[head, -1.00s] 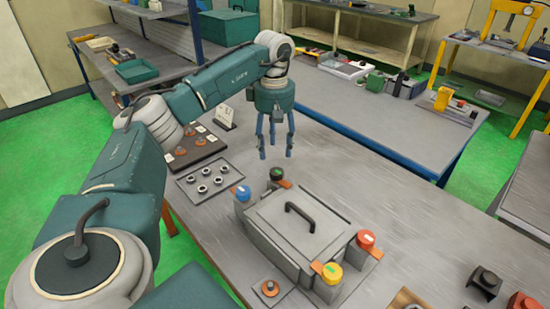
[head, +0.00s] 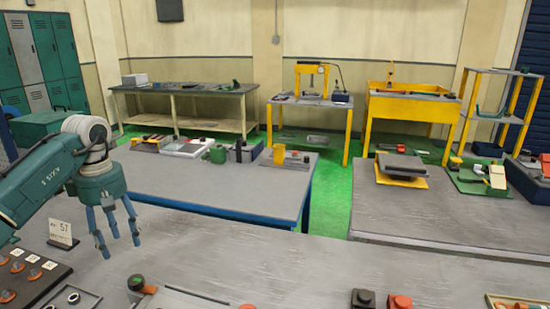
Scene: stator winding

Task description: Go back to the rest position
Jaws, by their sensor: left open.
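My left gripper (head: 117,239) hangs at the left of the head view, fingers pointing down and spread apart with nothing between them. It is above the grey front worktable (head: 200,245), behind the black-topped knob (head: 136,284). A white card marked 57 (head: 61,232) stands to its left. My right gripper is not in view.
A dark board with orange-brown pieces (head: 28,271) lies at the lower left. A black block (head: 363,298) and a red block (head: 399,301) sit at the front edge. A second table (head: 220,186) stands behind. Green floor (head: 338,190) shows between tables.

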